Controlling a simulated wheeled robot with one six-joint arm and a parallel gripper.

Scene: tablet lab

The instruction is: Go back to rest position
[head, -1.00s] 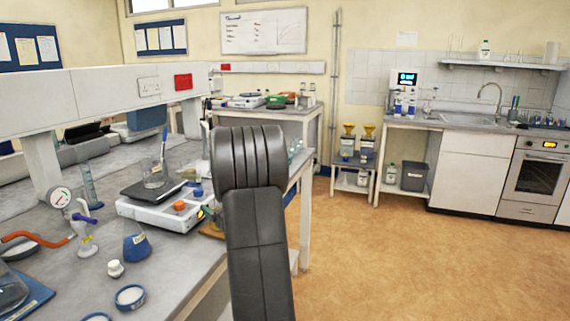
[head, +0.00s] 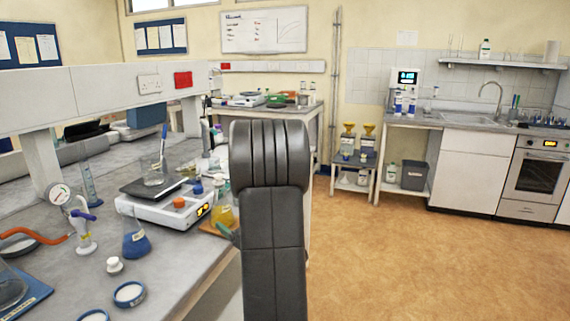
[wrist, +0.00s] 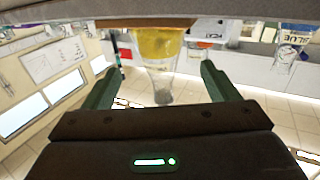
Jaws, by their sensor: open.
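My gripper (wrist: 160,88) is open and empty in the wrist view, its two green fingers spread apart. A flask of yellow liquid (wrist: 160,45) appears upside down beyond and between the fingers, with clear gaps on both sides. The rest of the gripper is hidden behind the arm.
The hot plate (head: 165,210) carries a beaker (head: 153,172) on a dark plate. The floor (head: 400,260) at right is clear.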

